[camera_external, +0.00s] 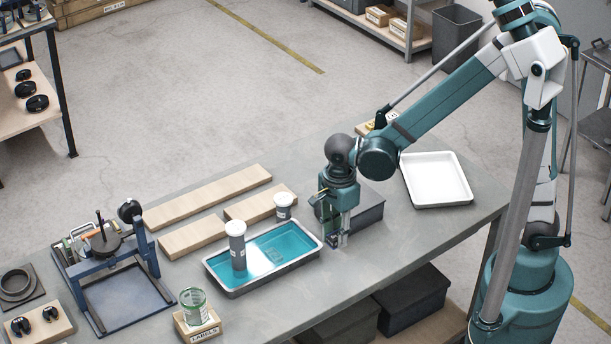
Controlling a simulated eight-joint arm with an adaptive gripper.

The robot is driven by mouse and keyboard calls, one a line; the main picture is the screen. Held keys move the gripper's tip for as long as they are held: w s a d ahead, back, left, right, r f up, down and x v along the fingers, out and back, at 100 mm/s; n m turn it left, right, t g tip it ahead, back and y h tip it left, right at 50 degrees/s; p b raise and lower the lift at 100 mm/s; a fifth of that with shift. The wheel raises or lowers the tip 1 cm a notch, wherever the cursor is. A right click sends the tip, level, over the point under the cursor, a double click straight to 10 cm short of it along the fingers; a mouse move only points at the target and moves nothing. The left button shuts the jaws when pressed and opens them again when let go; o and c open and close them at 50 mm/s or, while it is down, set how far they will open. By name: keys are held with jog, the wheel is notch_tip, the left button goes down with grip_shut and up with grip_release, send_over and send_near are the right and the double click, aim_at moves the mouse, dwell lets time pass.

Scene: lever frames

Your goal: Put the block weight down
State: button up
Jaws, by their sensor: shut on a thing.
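My gripper (339,238) points down just right of the blue-lined tray, low over the grey bench. It is shut on a small grey piece, which looks like the block weight (335,241). The fingers hide most of the block. I cannot tell whether the block touches the bench top.
The shallow tray (232,292) with a blue inside holds a grey, white-capped cylinder (237,246). A dark box (370,214) stands right behind my gripper. A white tray (436,200) lies to the right. Wooden boards (205,198) lie at the back left. The bench front right is clear.

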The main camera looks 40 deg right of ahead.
jog(key=shift+f, duration=0.1)
send_over(336, 268)
jog(key=shift+f+b, duration=0.35)
jog(key=shift+f, duration=2.45)
jog(key=shift+f+b, duration=0.3)
jog(key=shift+f, duration=1.8)
jog(key=shift+f, duration=0.15)
jog(key=o, duration=1.2)
jog(key=shift+r, duration=0.2)
jog(key=shift+r+p, duration=0.75)
jog(key=shift+r, duration=5.25)
